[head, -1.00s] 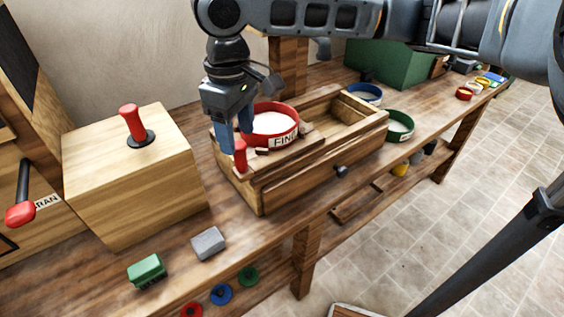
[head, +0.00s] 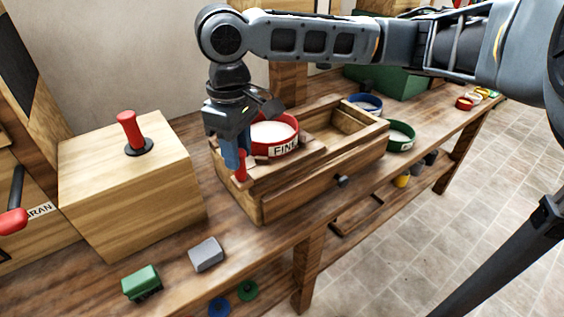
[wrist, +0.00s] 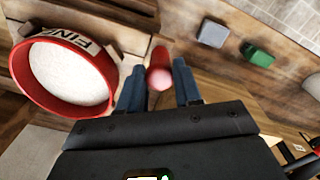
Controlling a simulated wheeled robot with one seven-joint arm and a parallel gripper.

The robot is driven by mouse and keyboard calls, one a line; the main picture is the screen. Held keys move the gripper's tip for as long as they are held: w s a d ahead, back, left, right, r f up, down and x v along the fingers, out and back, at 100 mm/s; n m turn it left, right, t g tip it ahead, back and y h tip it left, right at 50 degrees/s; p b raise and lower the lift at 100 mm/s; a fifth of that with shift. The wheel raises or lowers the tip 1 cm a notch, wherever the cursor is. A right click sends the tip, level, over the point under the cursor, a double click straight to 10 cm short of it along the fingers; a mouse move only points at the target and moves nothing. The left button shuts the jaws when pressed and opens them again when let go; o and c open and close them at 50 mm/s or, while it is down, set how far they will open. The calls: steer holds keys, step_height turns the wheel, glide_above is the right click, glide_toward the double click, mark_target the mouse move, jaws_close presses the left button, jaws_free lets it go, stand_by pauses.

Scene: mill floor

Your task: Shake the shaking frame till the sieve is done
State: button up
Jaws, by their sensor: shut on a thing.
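The shaking frame (head: 312,150) is a wooden slide in the left part of a long wooden box (head: 330,172) on the bench. A red-rimmed sieve (head: 293,150) labelled FINE sits level on it, holding pale flour-like material. It also shows at the left of the wrist view (wrist: 72,112). An upright red handle (head: 240,168) stands at the frame's near left end. My gripper (head: 236,158) points down and is shut on this handle; the wrist view shows the handle (wrist: 159,60) between the blue fingers. The gripper hides part of the sieve's left side.
A wooden block with a red knob (head: 128,132) stands left, beside a red-handled crank (head: 12,222). Green (head: 141,283) and grey (head: 206,254) blocks lie in front. Blue-rimmed (head: 368,106) and green-rimmed (head: 401,136) sieves stand behind and right. The box's right part is empty.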

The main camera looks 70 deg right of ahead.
steer(key=shift+c, duration=0.5)
glide_above(285, 159)
steer(key=shift+d, duration=0.1)
steer(key=w+a+p, duration=0.1)
steer(key=a, duration=0.1)
steer(key=w+a+p, duration=0.1)
steer(key=w+a, duration=0.1)
steer(key=a, duration=0.1)
steer(key=w+a+p, duration=0.1)
steer(key=w+a, duration=0.1)
steer(key=shift+a+r, duration=0.1)
steer(key=shift+a, duration=0.05)
steer(key=shift+w+a, duration=0.25)
steer(key=shift+a, duration=0.1)
